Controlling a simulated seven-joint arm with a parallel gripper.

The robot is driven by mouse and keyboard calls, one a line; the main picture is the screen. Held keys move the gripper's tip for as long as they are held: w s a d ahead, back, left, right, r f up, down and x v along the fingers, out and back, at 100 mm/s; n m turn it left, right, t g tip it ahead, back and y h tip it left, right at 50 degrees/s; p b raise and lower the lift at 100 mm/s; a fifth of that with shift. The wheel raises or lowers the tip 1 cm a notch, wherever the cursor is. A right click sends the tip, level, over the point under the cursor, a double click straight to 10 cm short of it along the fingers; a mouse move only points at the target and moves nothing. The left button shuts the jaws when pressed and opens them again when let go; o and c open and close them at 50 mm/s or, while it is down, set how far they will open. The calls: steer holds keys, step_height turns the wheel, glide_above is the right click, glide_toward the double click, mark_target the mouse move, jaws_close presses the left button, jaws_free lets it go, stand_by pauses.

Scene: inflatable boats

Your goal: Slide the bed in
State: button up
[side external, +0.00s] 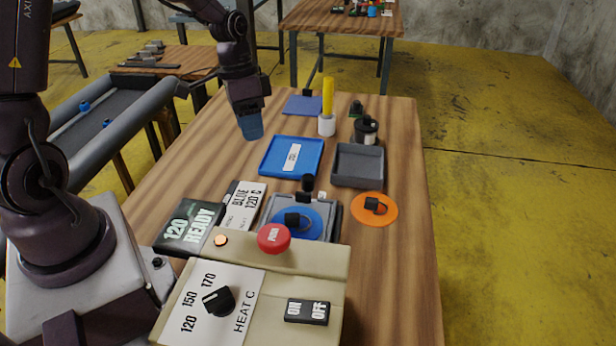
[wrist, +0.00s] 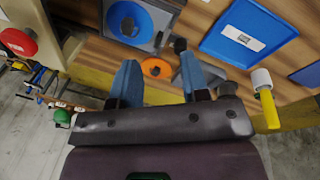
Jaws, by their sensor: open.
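What appears to be the bed is a grey plate (side external: 334,212) behind the beige control box. It also shows at the top of the wrist view (wrist: 163,14). A blue disc (side external: 313,221) with a black knob lies on it. A black upright knob (side external: 308,183) stands at its far edge; it also shows in the wrist view (wrist: 180,44). My gripper (side external: 251,128) is open and empty, above the table's left side, left of the blue tray and apart from the bed. Its two blue fingers (wrist: 158,80) are spread in the wrist view.
The beige control box (side external: 262,275) carries a red button (side external: 273,238), dial and switch. A blue tray (side external: 274,168), grey tray (side external: 358,178), orange disc (side external: 362,213), yellow-handled tool (side external: 327,105) and black-lidded jar (side external: 366,132) stand around. The table's right strip is clear.

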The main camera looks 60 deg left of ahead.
steer(key=w+a+f+m+h, duration=0.1)
steer(key=w+f+m+h, duration=0.1)
steer(key=w+f+m, duration=0.15)
steer(key=m+t, duration=0.2)
steer(key=m, duration=0.3)
glide_toward(308, 177)
steer(key=x, duration=1)
steer(key=shift+f, duration=0.1)
jaws_close()
steer(key=s+d, duration=1.1)
steer(key=shift+d, duration=0.1)
jaws_free()
